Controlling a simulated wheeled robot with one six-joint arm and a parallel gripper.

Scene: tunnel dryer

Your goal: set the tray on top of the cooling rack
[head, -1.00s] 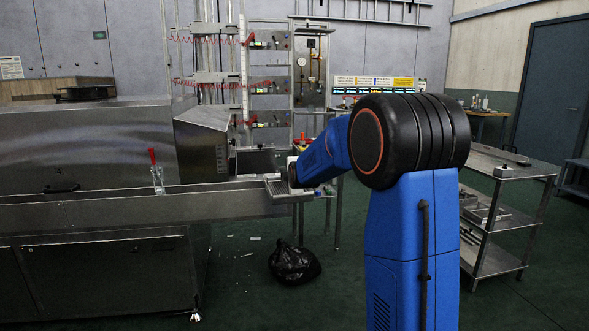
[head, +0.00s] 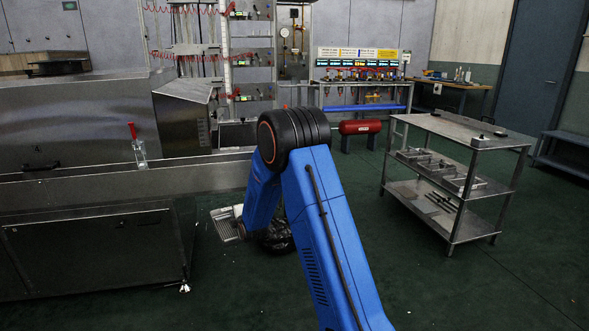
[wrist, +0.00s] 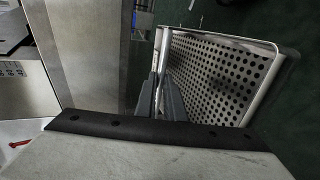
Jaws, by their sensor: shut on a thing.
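The tray (head: 223,222) is a light metal tray with a perforated base. It hangs beside the end of the dryer, above the floor, and also fills the upper right of the wrist view (wrist: 222,75). My gripper (wrist: 160,98) is shut on the tray's near edge. In the head view my blue arm hides most of the gripper. A three-level steel rack (head: 470,131) stands at the right, apart from the tray; it appears to be the cooling rack. Its top is mostly bare, with small dark items near its edges.
The steel dryer (head: 90,235) fills the left side, with a red-handled clamp (head: 135,140) on its ledge. A red tank (head: 360,127) stands at the back. Green floor between my arm and the rack is clear.

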